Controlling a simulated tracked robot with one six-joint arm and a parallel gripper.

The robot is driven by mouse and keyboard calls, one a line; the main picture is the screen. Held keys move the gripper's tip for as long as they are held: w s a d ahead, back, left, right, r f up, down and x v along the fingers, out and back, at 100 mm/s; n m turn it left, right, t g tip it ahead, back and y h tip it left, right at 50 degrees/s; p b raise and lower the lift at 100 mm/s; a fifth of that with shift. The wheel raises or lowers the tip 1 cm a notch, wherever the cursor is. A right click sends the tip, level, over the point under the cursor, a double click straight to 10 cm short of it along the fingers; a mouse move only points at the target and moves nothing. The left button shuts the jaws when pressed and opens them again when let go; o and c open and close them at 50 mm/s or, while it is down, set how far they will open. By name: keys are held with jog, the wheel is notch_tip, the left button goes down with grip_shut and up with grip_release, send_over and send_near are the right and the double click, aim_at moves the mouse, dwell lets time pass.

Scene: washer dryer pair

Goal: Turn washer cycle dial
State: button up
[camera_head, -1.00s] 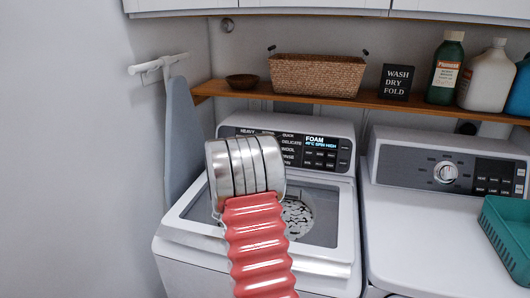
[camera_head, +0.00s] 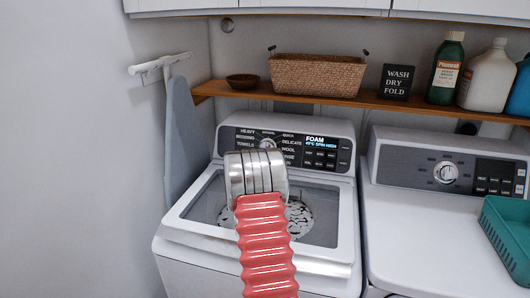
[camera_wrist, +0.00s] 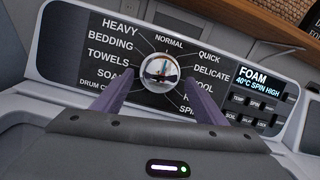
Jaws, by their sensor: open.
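In the head view the dial (camera_head: 267,144) shows just above my arm. My gripper (camera_wrist: 158,84) is open in the wrist view, with one finger to the lower left and one to the lower right of the dial. I cannot tell whether the fingertips touch it. The lit display (camera_wrist: 262,82) reads FOAM, 40°C, SPIN HIGH.
A dryer (camera_head: 430,250) with its own knob stands at the right, a teal basket (camera_head: 508,235) on it. A wooden shelf (camera_head: 330,98) above the washer holds a wicker basket, a sign and bottles. An ironing board (camera_head: 182,140) leans at the left wall.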

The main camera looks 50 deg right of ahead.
jog(key=shift+x, duration=1.15)
jog(key=shift+c, duration=0.5)
jog(key=shift+w, duration=0.1)
jog(key=c, duration=0.9)
